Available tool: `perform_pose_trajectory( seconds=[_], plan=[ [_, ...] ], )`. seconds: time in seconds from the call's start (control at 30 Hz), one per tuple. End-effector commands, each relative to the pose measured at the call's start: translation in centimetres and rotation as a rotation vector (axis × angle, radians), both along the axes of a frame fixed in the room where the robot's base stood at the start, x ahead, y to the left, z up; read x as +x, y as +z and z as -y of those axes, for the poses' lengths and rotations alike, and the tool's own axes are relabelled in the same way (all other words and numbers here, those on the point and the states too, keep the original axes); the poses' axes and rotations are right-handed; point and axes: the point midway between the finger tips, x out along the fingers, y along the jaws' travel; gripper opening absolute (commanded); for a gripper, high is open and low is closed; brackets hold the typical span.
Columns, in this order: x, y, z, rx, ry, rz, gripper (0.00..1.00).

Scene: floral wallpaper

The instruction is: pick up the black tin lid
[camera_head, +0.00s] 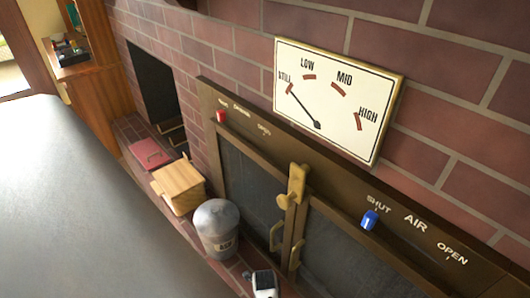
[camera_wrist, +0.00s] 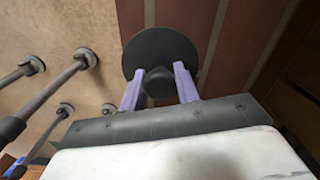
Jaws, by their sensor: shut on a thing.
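The black tin lid (camera_wrist: 160,46) is a dark round disc with a rounded knob (camera_wrist: 160,84). It shows in the upper middle of the wrist view. My gripper (camera_wrist: 157,70) has its two purple fingers on either side of the knob and is shut on it. The far part of the disc extends past the fingertips. I cannot tell whether the lid touches anything below. I cannot make out the lid or my gripper in the head view.
In the head view, a grey ash bin (camera_head: 217,232), a wooden box (camera_head: 178,186) and a red book-like object (camera_head: 150,154) stand along the brick hearth. A stove front (camera_head: 345,245) with brass handles is at right. Metal rods (camera_wrist: 62,80) lie left of the lid.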

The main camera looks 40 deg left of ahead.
Motion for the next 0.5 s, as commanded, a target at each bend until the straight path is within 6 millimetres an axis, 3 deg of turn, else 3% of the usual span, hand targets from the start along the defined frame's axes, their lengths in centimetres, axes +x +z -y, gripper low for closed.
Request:
perform_pose_trajectory(
  seconds=[0.33, 0.5],
  plan=[
    [-0.1, 0.0, 0.1, -0.003, 0.000, -0.003, 0.09],
    [0.0, 1.4, 0.0, 0.000, -0.001, -0.001, 0.09]
  ],
)
